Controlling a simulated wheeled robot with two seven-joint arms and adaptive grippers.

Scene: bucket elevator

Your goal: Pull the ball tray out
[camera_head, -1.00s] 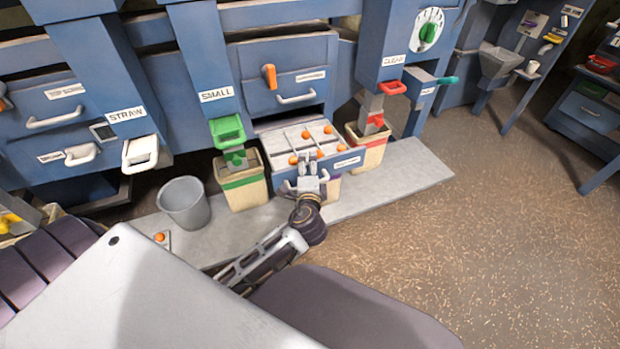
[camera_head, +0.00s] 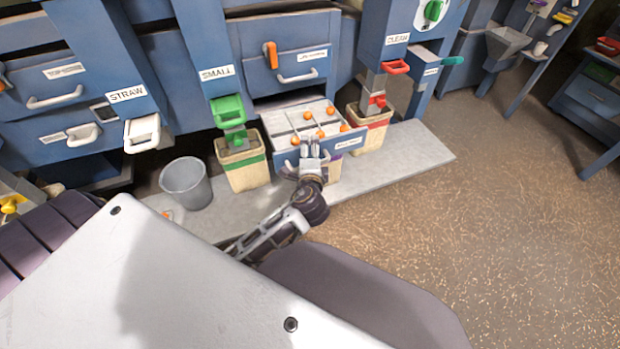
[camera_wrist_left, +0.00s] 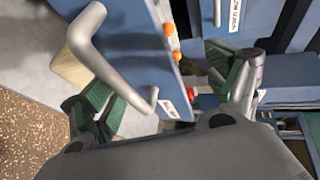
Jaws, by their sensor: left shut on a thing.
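The ball tray (camera_head: 330,150) is a blue-fronted drawer with a pale divided top and several orange balls. In the head view it sticks out from the cabinet below a closed drawer. My left gripper (camera_head: 310,148) is at its front, shut on the tray's handle; the fingers hide part of that grip. Two orange balls show at the tray's edge there. My right gripper is not in view.
A green-banded bin (camera_head: 245,172) stands left of the tray and a red-banded bin (camera_head: 370,135) right of it. A grey bucket (camera_head: 187,185) stands farther left on the pale ledge (camera_head: 415,150). The speckled floor at the right is clear.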

